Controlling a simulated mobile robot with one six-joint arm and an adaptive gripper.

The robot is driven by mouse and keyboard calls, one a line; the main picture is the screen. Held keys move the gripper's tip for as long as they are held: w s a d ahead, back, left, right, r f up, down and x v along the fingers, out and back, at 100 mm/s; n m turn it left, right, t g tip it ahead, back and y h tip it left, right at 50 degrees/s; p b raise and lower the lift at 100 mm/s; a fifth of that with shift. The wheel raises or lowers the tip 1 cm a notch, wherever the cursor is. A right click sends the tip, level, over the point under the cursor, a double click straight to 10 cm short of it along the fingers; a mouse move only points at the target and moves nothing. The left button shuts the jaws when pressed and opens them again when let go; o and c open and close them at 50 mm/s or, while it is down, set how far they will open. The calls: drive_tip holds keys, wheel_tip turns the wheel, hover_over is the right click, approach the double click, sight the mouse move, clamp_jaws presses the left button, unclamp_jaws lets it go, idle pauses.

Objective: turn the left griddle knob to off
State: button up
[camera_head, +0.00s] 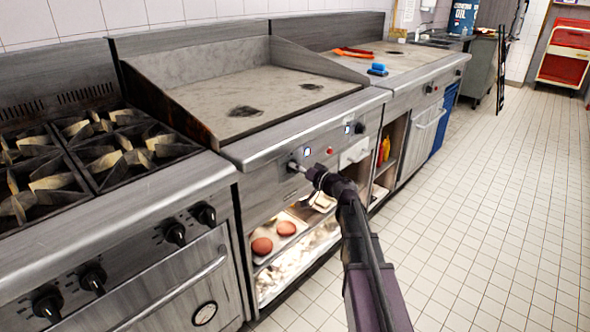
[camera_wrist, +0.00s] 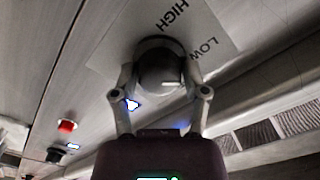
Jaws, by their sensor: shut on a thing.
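The griddle (camera_head: 262,92) has its left knob (camera_head: 292,165) on the front panel. In the wrist view this round dark knob (camera_wrist: 160,66) fills the middle, on a pale plate printed HIGH and LOW. A short light mark shows on the knob's face, near its lower right edge. My gripper (camera_wrist: 161,88) has one finger on each side of the knob and is shut on it. In the head view my gripper (camera_head: 305,172) reaches the panel from the lower right. The griddle's right knob (camera_head: 359,128) stands farther along, untouched. No OFF marking is visible.
A red button (camera_head: 329,152) and a lit blue indicator (camera_head: 307,151) sit close to the left knob. Below, an open shelf holds a tray with round patties (camera_head: 262,245). A burner range (camera_head: 105,150) adjoins on the left. The tiled floor (camera_head: 480,200) at right is clear.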

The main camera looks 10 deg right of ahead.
drive_tip(key=m, duration=0.4)
drive_tip(key=shift+w+a, duration=0.2)
drive_tip(key=shift+w, duration=0.1)
drive_tip(key=shift+o, duration=0.2)
drive_tip(key=m, duration=0.5)
drive_tip(key=shift+m, duration=0.3)
drive_tip(key=o, duration=1)
drive_tip(key=shift+s+d+f, duration=0.1)
drive_tip(key=shift+s+d, duration=0.05)
drive_tip(key=shift+s, duration=0.05)
drive_tip(key=shift+v, duration=5.85)
